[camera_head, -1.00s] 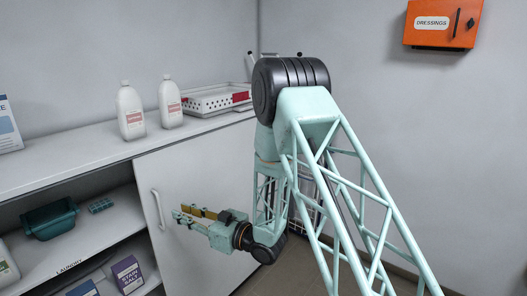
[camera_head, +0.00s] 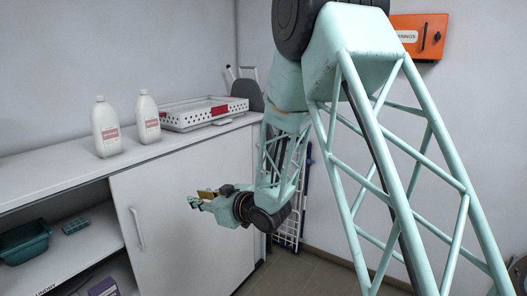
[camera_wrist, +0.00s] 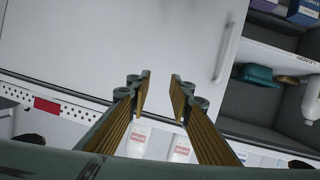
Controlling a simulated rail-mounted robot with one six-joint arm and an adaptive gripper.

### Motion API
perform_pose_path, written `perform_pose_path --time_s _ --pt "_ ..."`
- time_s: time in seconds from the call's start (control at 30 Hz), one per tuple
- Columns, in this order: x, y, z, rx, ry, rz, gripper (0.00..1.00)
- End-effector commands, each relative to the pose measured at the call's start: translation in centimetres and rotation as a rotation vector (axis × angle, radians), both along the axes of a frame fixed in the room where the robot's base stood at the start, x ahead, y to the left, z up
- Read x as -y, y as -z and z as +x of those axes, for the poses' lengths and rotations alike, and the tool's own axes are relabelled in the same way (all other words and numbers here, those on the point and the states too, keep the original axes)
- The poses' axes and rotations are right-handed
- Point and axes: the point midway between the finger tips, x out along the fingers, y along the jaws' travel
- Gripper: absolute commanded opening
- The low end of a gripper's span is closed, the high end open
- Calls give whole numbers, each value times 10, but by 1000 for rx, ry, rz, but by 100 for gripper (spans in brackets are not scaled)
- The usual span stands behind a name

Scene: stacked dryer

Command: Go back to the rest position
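My gripper (camera_head: 197,198) hangs in front of the white cabinet door (camera_head: 185,215), its fingers pointing left in the head view. In the wrist view my gripper (camera_wrist: 160,82) shows its two fingers apart with nothing between them. The cabinet door and its handle (camera_wrist: 222,60) lie beyond the fingertips in that view. My gripper touches nothing that I can see. My arm fills the right half of the head view and hides part of the back wall.
Two white bottles (camera_head: 106,127) (camera_head: 147,119) and a white perforated tray (camera_head: 190,113) stand on the counter. An open shelf at left holds a teal bin (camera_head: 24,243). An orange box (camera_head: 420,36) hangs on the right wall. Floor (camera_head: 283,275) shows right of the cabinet.

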Motion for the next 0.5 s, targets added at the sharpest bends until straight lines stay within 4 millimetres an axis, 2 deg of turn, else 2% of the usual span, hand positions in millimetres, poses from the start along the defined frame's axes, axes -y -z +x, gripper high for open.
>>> perform_pose_path --time_s 0.03,0.5 --pt "9 -8 2 -1 17 -12 19" --pt "93 -54 2 -55 181 -132 19"
